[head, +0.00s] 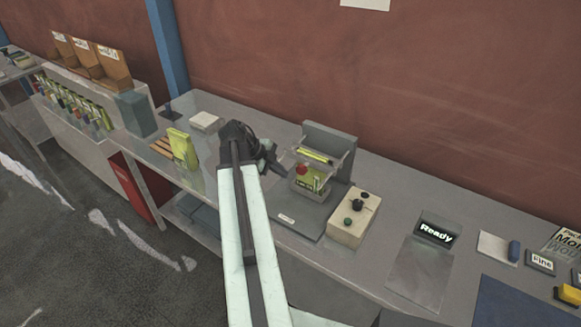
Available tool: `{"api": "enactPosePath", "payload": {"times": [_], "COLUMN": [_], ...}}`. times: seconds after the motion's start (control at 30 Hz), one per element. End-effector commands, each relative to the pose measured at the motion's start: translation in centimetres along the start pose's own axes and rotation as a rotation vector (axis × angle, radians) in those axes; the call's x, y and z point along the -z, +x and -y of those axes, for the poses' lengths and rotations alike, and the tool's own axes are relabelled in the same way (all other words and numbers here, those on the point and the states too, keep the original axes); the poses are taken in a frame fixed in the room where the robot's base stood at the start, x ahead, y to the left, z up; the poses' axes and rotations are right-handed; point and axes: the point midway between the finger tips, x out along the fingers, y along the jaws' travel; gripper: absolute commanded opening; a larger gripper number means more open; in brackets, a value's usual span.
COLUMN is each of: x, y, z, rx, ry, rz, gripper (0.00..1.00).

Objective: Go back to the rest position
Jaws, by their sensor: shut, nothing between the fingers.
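My gripper (277,168) is over the workbench at the middle of the head view, at the end of my pale arm. It is shut and holds nothing. Its tip is just left of the filler machine (331,140), a grey upright with a clear guard, a red knob and a yellow-green pouch (310,178) inside. I cannot tell whether the gripper touches the machine. My arm hides part of the bench behind and below it.
A control box (352,217) with dark knobs stands right of the machine. A display (435,230) reads "Ready". A yellow-green pouch (183,149) stands on the bench (400,190) to the left. Orange bins (112,66) stand at far left. A brown wall rises behind.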

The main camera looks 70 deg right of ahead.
Motion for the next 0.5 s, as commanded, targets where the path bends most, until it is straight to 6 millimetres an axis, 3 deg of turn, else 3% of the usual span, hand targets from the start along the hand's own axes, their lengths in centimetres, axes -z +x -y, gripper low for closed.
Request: {"api": "enactPosePath", "payload": {"times": [0.03,0.2,0.5], "x": [0.5,0.3,0.0], "y": [-2.3,-5.2,-6.1], "z": [0.6,0.3,0.0], "rx": [0.001,-0.002,-0.003], "ry": [-0.001,0.000,0.001], "rz": [0.001,0.000,0.000], "gripper": [0.00,0.00,0.00]}}
